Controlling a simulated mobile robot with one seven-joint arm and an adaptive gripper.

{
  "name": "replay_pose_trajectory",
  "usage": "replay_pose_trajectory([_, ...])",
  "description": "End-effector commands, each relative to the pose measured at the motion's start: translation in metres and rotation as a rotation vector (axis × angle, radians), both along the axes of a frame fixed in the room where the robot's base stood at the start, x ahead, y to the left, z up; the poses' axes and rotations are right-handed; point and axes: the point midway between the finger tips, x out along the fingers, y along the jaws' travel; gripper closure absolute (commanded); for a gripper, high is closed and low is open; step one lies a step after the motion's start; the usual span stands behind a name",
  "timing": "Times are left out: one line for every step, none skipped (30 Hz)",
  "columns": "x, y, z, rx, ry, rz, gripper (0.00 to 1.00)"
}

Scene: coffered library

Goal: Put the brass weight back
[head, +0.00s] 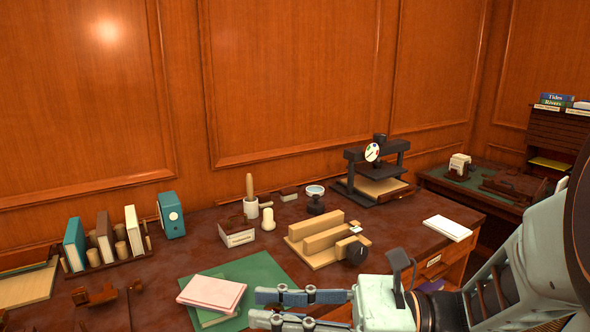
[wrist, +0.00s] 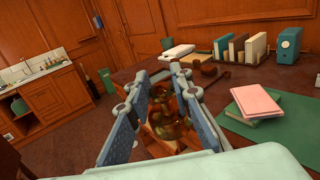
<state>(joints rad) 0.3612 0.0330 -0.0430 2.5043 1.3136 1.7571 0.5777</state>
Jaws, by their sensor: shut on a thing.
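My gripper (head: 254,306) reaches in from the lower right of the head view, its fingers pointing left at the front of the desk. In the wrist view my gripper (wrist: 160,72) is shut on a brass-coloured thing (wrist: 160,104), which looks like the brass weight. It sits between the two blue-padded fingers, and its outline is partly hidden by them. I cannot make out the weight in the head view. The dark reddish desk (head: 165,262) lies beyond and beside the fingers.
A wooden stepped block (head: 318,243) with a dark knob, a book rack (head: 108,258), a teal box (head: 171,215) and a black press (head: 375,170) stand farther back. Small brown pieces (head: 95,295) lie left.

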Motion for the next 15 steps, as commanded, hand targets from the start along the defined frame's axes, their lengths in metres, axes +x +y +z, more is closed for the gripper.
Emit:
replay_pose_trajectory([0.009,-0.005,-0.003,0.005,0.003,-0.017,1.00])
replay_pose_trajectory([0.014,-0.007,-0.005,0.007,0.002,-0.028,1.00])
replay_pose_trajectory([0.022,-0.012,-0.008,0.010,0.000,-0.045,1.00])
replay_pose_trajectory([0.028,-0.015,-0.011,0.013,0.000,-0.059,1.00])
replay_pose_trajectory([0.035,-0.019,-0.014,0.014,0.000,-0.072,1.00])
replay_pose_trajectory([0.044,-0.024,-0.019,0.016,-0.002,-0.092,1.00])
replay_pose_trajectory([0.051,-0.029,-0.023,0.018,-0.001,-0.109,1.00])
replay_pose_trajectory([0.059,-0.033,-0.027,0.020,-0.001,-0.127,1.00])
replay_pose_trajectory([0.069,-0.040,-0.033,0.021,-0.003,-0.150,1.00])
replay_pose_trajectory([0.077,-0.045,-0.038,0.024,-0.003,-0.168,1.00])
replay_pose_trajectory([0.085,-0.051,-0.044,0.025,-0.003,-0.187,1.00])
replay_pose_trajectory([0.094,-0.058,-0.051,0.025,-0.003,-0.212,1.00])
replay_pose_trajectory([0.102,-0.064,-0.057,0.025,-0.003,-0.231,1.00])
replay_pose_trajectory([0.109,-0.070,-0.063,0.025,-0.004,-0.250,1.00])
replay_pose_trajectory([0.118,-0.078,-0.072,0.026,-0.003,-0.274,1.00])
